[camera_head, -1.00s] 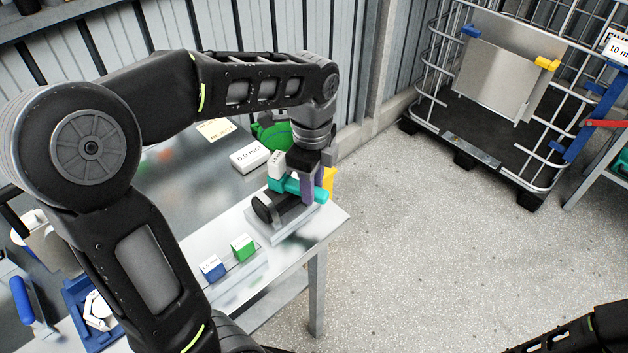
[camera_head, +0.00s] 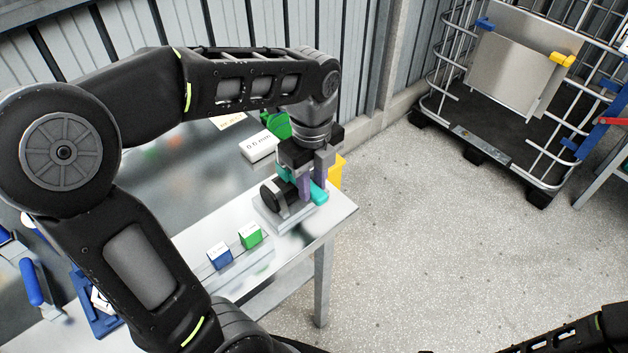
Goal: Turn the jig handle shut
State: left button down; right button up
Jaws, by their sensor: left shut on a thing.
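The jig stands near the right front corner of the metal table, with a black round part (camera_head: 272,196) on a pale base plate (camera_head: 285,220). Its teal handle (camera_head: 319,192) slants down to the right in the head view. My left gripper (camera_head: 312,186) points down over the jig and is shut on the teal handle. The gripper and its fingers hide the middle of the handle and part of the jig. My right arm (camera_head: 570,335) shows only at the lower right edge; its gripper is out of view.
A blue block (camera_head: 219,256) and a green block (camera_head: 250,236) sit left of the jig. Behind are a white labelled block (camera_head: 259,146), a green item (camera_head: 277,124) and a yellow item (camera_head: 336,172). A wire cage (camera_head: 455,105) stands across open floor.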

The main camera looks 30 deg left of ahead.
aim_at(312, 188)
dwell(0.4)
pick_arm(q)
jog(key=c, duration=1.2)
grip_release()
jog(key=shift+o, duration=0.2)
notch_tip(312, 188, up, 8)
jog(key=shift+f, duration=0.1)
